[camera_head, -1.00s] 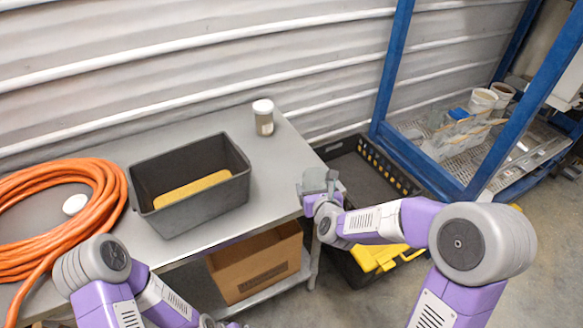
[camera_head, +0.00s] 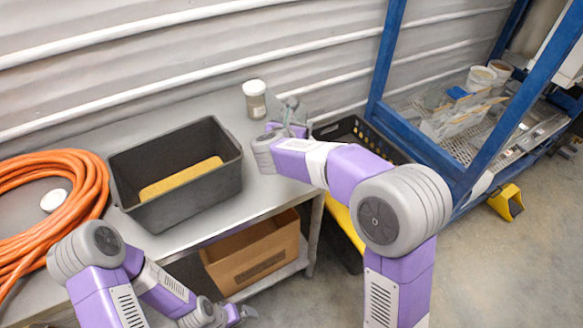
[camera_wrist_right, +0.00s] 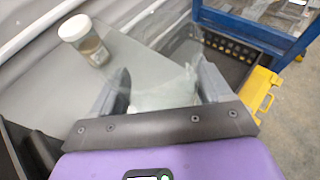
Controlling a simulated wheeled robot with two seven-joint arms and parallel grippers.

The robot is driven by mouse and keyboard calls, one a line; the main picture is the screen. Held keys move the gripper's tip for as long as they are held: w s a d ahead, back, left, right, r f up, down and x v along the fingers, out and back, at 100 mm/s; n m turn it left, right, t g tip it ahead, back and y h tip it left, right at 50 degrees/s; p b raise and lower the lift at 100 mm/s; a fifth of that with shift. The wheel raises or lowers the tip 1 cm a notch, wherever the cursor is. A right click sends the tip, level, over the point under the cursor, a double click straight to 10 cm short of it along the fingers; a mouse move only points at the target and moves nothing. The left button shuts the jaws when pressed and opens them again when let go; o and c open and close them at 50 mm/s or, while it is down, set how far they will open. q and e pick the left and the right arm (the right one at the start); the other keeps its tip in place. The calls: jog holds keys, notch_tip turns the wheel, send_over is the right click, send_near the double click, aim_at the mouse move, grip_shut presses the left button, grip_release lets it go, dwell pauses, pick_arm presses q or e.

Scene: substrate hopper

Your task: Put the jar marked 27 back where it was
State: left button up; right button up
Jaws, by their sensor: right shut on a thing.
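A jar with a white lid (camera_head: 255,98) stands upright on the grey table (camera_head: 262,205) near its back right corner. It also shows at the upper left of the right wrist view (camera_wrist_right: 85,40). No number on it is readable. My right gripper (camera_head: 290,108) is just right of that jar, over the table's right end. It is shut on a pale see-through thing (camera_wrist_right: 165,88) between its fingers; its shape is blurred and I cannot read any mark on it. My left gripper (camera_head: 244,312) hangs low at the front, small and partly cut off.
A dark grey bin (camera_head: 180,205) with a yellow sponge-like block (camera_head: 182,178) stands mid-table. A coiled orange hose (camera_head: 90,215) and a white round thing (camera_head: 53,200) lie left. A cardboard box (camera_head: 255,262) sits below. A black crate (camera_head: 350,128) and blue frame (camera_head: 420,150) stand right.

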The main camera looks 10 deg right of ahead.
jog(key=shift+a+f, duration=0.2)
jog(key=shift+a, duration=0.05)
notch_tip(320, 180, down, 9)
jog(key=b, duration=0.3)
jog(key=shift+f, duration=0.2)
jog(key=shift+f+b, duration=0.1)
jog(key=shift+b, duration=0.3)
jog(key=o, duration=1)
jog(key=shift+f, duration=0.1)
jog(key=o, duration=0.4)
